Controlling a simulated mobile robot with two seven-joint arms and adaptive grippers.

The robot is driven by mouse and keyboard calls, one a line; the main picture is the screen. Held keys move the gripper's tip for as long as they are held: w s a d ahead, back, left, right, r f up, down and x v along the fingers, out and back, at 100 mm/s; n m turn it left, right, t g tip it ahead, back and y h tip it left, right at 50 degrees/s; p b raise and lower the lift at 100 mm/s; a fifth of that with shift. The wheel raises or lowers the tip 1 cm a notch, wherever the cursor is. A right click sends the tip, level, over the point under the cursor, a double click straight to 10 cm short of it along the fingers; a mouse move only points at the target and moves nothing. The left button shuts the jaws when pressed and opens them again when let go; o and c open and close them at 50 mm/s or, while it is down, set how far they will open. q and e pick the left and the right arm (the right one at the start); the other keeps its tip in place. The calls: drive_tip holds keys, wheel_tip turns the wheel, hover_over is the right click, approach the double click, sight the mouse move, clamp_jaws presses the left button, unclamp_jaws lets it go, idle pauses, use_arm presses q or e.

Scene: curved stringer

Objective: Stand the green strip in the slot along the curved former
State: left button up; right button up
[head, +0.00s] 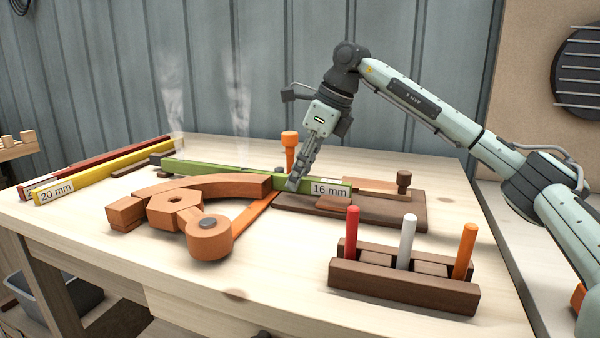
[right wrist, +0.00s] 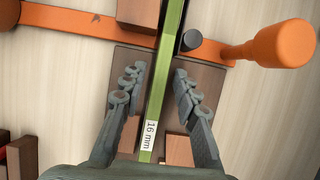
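The green strip (head: 222,170), labelled 16 mm at its right end, stands on edge behind the curved wooden former (head: 200,188). It looks straight and runs past the former's right end over a dark brown base board (head: 390,216). My right gripper (head: 293,184) is over the strip, just left of the label. In the right wrist view its fingers (right wrist: 158,85) are open, one on each side of the strip (right wrist: 157,95), with a gap on both sides. The slot itself is hard to make out. My left gripper is not in view.
An orange-handled peg (head: 290,150) stands behind the strip. An orange lever (head: 256,210) runs to a round wooden pivot (head: 209,238). A rack (head: 400,285) with red, white and orange pegs is at front right. Yellow (head: 100,172) and red (head: 90,160) strips lie at left.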

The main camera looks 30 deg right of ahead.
idle(0.3)
drive_tip(key=v, duration=1.2)
